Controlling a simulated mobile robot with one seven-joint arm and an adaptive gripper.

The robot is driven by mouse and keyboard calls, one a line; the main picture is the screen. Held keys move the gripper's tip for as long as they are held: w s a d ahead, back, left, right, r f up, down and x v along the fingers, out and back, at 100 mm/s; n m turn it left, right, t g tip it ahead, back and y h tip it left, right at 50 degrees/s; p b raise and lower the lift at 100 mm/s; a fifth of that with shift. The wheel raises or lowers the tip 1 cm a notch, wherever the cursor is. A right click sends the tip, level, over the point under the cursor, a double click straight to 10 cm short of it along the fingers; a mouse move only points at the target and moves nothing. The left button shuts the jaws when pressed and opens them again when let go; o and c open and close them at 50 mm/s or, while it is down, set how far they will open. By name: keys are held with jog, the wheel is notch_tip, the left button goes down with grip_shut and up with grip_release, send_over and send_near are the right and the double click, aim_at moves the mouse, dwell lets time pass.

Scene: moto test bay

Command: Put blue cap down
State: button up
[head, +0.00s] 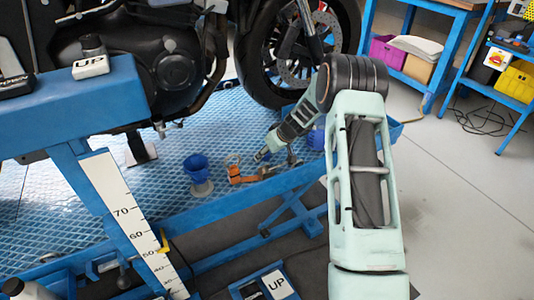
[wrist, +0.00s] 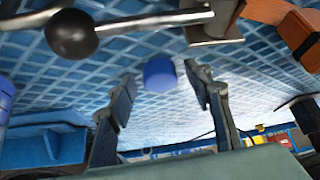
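A small blue cap (wrist: 160,73) shows in the wrist view between the tips of my two fingers, with a visible gap on each side. I cannot tell whether it rests on the blue mesh platform (wrist: 75,85). My gripper (head: 260,156) is low over the platform in the head view, and its fingers stand apart in the wrist view. I cannot make out the cap at the gripper in the head view. A blue cup-like piece (head: 196,168) on a pale base stands on the platform to the left of my gripper.
An orange piece (head: 233,168) lies beside my gripper, and another blue item (head: 316,138) sits partly behind my arm. A dark ball-ended metal rod (wrist: 72,35) is close in the wrist view. The motorcycle wheel (head: 295,50) stands behind. Open floor (head: 460,190) lies right.

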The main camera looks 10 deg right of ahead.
jog(key=shift+r, duration=0.2)
jog(key=p+v, duration=0.2)
jog(key=v, duration=1)
